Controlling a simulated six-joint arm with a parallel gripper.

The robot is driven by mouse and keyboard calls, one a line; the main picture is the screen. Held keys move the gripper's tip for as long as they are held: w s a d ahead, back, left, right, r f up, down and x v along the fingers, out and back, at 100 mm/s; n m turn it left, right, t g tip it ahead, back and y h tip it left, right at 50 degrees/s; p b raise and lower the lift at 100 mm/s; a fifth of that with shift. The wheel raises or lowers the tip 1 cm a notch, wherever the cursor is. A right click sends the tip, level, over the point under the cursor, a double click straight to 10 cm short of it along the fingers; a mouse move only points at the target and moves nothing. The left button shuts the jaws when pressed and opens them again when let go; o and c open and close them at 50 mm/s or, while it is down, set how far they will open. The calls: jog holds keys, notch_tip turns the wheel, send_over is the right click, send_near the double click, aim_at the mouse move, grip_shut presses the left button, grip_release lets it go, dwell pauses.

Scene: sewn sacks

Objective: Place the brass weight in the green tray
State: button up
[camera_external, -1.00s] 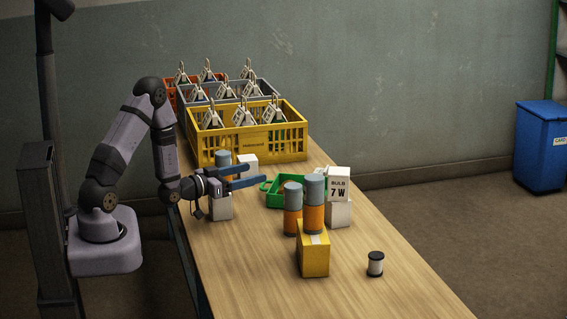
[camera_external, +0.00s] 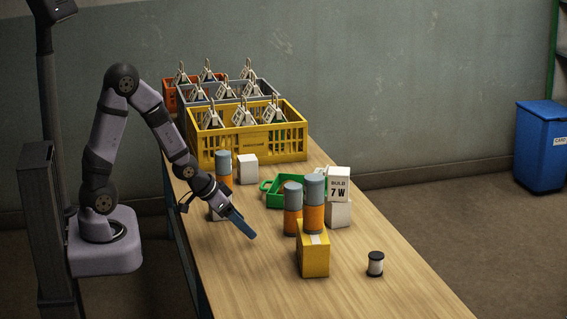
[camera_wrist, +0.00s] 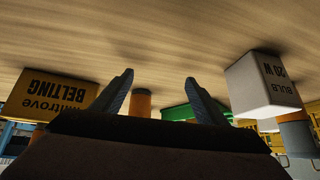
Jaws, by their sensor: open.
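I cannot make out the brass weight in either view. The green tray (camera_external: 286,203) is on the table, partly covered by two orange-and-grey canisters (camera_external: 292,210); its green side also shows low in the wrist view (camera_wrist: 178,113). My gripper (camera_external: 249,232) points down and to the right over the near left part of the table, short of the tray. In the wrist view my gripper (camera_wrist: 159,78) has its two blue fingers spread, with nothing between the tips but table surface.
A yellow carton (camera_external: 313,258), white bulb boxes (camera_external: 339,186) and another canister (camera_external: 223,166) stand around the tray. A white box (camera_wrist: 262,84) is near my fingers in the wrist view. Crates (camera_external: 262,157) fill the back. A spool (camera_external: 376,264) stands front right.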

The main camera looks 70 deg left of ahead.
jog(key=s+d+g, duration=0.1)
jog(key=s+d, duration=0.1)
jog(key=s, duration=0.1)
jog(key=s+d+g, duration=0.1)
jog(key=s+d, duration=0.1)
jog(key=s, duration=0.1)
jog(key=s+d+g+h, duration=0.1)
jog(key=s+d+g, duration=0.1)
jog(key=s, duration=0.1)
jog(key=shift+d+m, duration=0.25)
jog(key=shift+m, duration=0.15)
jog(key=s+d+r+g, duration=0.1)
jog(key=s+d+g, duration=0.2)
jog(key=s, duration=0.5)
jog(key=shift+s+d+r+m+h, duration=0.2)
jog(key=shift+d+m+h, duration=0.1)
jog(key=shift+d+h, duration=0.1)
jog(key=shift+w, duration=0.1)
notch_tip(320, 180, up, 9)
jog(key=p, duration=0.9)
